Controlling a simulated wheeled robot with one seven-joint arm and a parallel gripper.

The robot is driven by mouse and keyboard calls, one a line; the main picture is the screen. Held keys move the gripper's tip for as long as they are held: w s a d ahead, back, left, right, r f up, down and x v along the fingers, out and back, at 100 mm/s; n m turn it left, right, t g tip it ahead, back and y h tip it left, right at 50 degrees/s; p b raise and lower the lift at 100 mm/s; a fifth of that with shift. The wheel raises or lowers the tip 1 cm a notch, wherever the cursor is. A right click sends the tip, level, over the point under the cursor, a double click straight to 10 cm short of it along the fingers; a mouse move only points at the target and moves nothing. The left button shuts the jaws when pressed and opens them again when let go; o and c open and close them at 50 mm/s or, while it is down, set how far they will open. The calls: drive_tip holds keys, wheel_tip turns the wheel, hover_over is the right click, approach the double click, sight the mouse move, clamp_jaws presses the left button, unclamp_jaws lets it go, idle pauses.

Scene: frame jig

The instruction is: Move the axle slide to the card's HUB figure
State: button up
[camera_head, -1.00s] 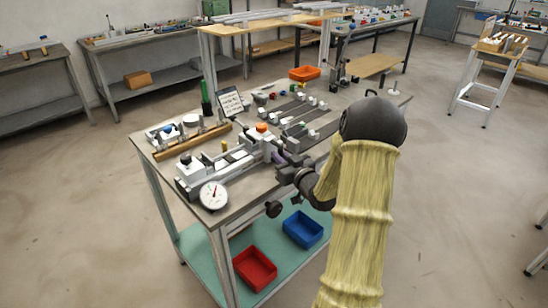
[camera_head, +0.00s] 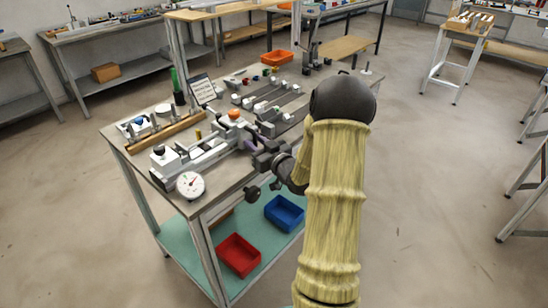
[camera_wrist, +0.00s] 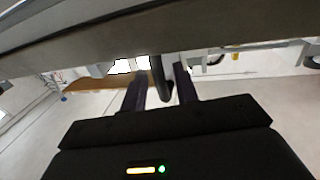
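The frame jig (camera_head: 200,155) is a long pale rail assembly on the bench, with an orange knob (camera_head: 234,115) on it and a dial gauge (camera_head: 190,185) at its near end. I cannot tell which block is the axle slide. The card (camera_head: 204,90) stands tilted behind the jig; its writing is too small to read. My gripper (camera_head: 257,150) is at the jig's right side, below the orange knob. In the wrist view its two dark fingers (camera_wrist: 161,92) stand apart, with a dark rounded handle (camera_wrist: 166,82) between them and thin gaps beside it.
Grey rails with small blocks (camera_head: 272,98) lie behind the jig. An orange bin (camera_head: 277,57) is at the bench's far end. A wooden bar (camera_head: 165,134) lies on the left. Red (camera_head: 239,255) and blue (camera_head: 284,213) bins sit on the lower shelf.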

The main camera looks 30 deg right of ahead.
drive_tip(key=s+d+b, duration=0.1)
drive_tip(key=s, duration=1.5)
drive_tip(key=shift+s, duration=0.3)
drive_tip(key=w+a+f+g, duration=0.1)
drive_tip(key=a+g, duration=0.1)
drive_tip(key=w+a+f+g+h, duration=0.1)
drive_tip(key=a+f+g, duration=0.1)
drive_tip(key=g, duration=0.1)
drive_tip(key=w+a+f+g+h, duration=0.1)
drive_tip(key=w+a+f+g, duration=0.1)
drive_tip(key=a, duration=0.1)
drive_tip(key=shift+a, duration=0.1)
drive_tip(key=s+a+g+p, duration=0.1)
drive_tip(key=s+a+g, duration=0.7)
drive_tip(key=s+a, duration=0.55)
wheel_tip(320, 180, up, 18)
drive_tip(key=w+a+p, duration=0.1)
drive_tip(key=w+p, duration=0.1)
drive_tip(key=p, duration=1.5)
drive_tip(key=shift+a+r+m+y+p, duration=0.2)
drive_tip(key=shift+m+y+p, duration=0.15)
drive_tip(key=shift+m+y, duration=0.05)
